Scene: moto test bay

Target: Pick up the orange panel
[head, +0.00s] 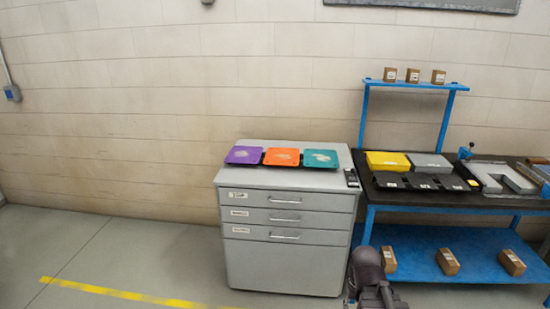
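The orange panel (282,157) lies on top of the grey drawer cabinet (230,176), between a purple panel (243,155) on its left and a teal panel (321,159) on its right. All three seem to rest on a dark low holder. A pale mark shows on the orange panel's face. My gripper (372,300) is at the bottom edge of the view, in front of the blue workbench and well below and right of the panel. Its fingertips are too small and dark to tell whether it is open or shut.
A small dark device (351,178) lies at the cabinet top's right edge. The blue workbench (450,206) on the right holds a yellow box (388,161), grey and black boxes; brown cartons (448,262) stand on its shelves. Floor left of the cabinet is clear, with a yellow line (130,295).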

